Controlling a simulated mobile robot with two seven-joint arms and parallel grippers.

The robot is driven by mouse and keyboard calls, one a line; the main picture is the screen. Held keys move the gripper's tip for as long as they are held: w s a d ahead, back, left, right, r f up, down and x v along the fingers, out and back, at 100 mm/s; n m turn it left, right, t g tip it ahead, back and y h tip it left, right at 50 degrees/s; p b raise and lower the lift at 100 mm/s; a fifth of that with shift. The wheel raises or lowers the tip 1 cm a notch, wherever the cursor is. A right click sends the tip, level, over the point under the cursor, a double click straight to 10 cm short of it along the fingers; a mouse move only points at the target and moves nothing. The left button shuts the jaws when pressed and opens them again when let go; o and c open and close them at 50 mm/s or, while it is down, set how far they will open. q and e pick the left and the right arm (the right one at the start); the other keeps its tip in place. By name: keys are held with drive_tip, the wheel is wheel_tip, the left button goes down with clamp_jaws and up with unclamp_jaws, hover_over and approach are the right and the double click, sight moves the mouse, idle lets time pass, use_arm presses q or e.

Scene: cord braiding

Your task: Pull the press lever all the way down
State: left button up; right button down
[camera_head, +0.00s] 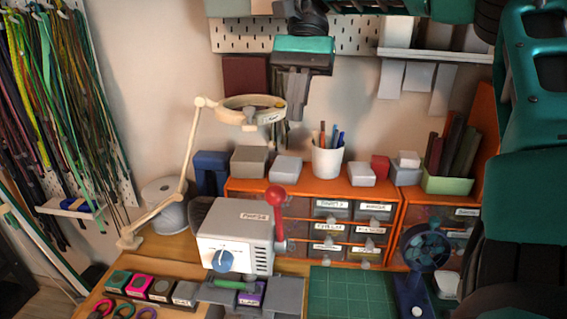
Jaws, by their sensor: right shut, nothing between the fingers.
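The press (236,232) is a pale grey box with a blue dial on its front, standing on the bench left of centre. Its red lever (279,228) stands upright at the press's right side, with a round red knob (275,197) on top. My right gripper (297,112) hangs fingers-down at the top middle, shut and empty. In the picture it is well above the knob and apart from it. My left gripper is not in view.
A cream ring lamp (252,108) on a jointed arm (186,165) stands left of my gripper. Orange drawers (311,188) stand behind the press, with a white pen cup (327,160) on top. A green cutting mat (350,292) and blue fan (424,247) are at right.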

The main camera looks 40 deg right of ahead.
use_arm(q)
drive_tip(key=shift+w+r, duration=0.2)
use_arm(e)
drive_tip(key=a+x, duration=0.1)
drive_tip(key=x, duration=0.9)
drive_tip(key=shift+s+r, duration=0.35)
drive_tip(key=shift+r, duration=0.05)
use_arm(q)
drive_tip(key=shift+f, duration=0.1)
use_arm(e)
drive_tip(key=shift+a, duration=0.15)
